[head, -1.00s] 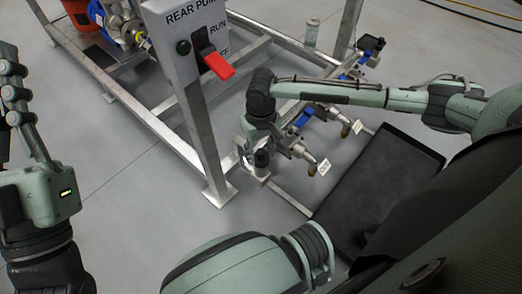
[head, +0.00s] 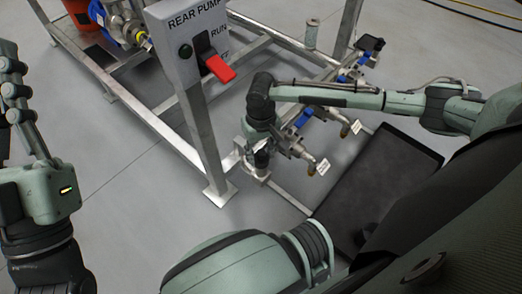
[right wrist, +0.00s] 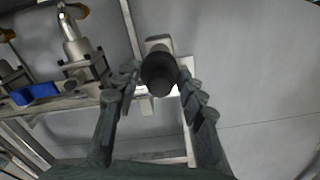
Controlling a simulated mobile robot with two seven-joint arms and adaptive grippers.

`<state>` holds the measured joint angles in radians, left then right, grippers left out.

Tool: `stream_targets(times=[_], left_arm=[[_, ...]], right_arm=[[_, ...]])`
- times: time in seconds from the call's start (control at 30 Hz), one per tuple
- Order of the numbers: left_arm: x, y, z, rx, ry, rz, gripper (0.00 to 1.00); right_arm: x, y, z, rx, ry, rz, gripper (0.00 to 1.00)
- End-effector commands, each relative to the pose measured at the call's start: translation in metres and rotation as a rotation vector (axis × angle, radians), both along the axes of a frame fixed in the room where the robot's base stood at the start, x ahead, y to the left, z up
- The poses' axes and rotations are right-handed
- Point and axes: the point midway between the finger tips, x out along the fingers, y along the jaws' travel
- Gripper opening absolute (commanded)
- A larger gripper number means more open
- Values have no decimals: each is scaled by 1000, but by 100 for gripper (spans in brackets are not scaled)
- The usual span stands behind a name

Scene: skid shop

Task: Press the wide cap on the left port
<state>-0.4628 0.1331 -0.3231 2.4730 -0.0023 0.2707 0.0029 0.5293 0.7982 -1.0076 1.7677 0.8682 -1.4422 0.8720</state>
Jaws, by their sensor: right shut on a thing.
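My right gripper (head: 260,158) is low beside the skid frame in the head view. In the right wrist view its fingers (right wrist: 160,84) are closed around a black round cap (right wrist: 158,72). A pale metal fitting (right wrist: 157,43) shows just behind the cap; I cannot tell whether they touch. The left port cannot be made out clearly in the head view, where my gripper and wrist cover that area.
A dark tray (head: 400,150) lies on the floor to the right. A post with the rear pump panel (head: 190,45) and red switch handle (head: 219,69) stands left of my right gripper. Another valve outlet (head: 346,129) sits farther back. Open grey floor lies at front left.

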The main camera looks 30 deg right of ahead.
Motion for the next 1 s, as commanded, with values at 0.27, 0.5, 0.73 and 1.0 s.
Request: stream_targets(times=[0.27, 0.5, 0.73, 1.0], left_arm=[[0, 0, 0, 0, 0, 0, 0], [0, 0, 1, 0, 0, 0, 0], [0, 0, 5, 0, 0, 0, 0], [0, 0, 11, 0, 0, 0, 0]], right_arm=[[0, 0, 0, 0, 0, 0, 26], [0, 0, 0, 0, 0, 0, 26], [0, 0, 1, 0, 0, 0, 26], [0, 0, 1, -1, -1, -1, 26]])
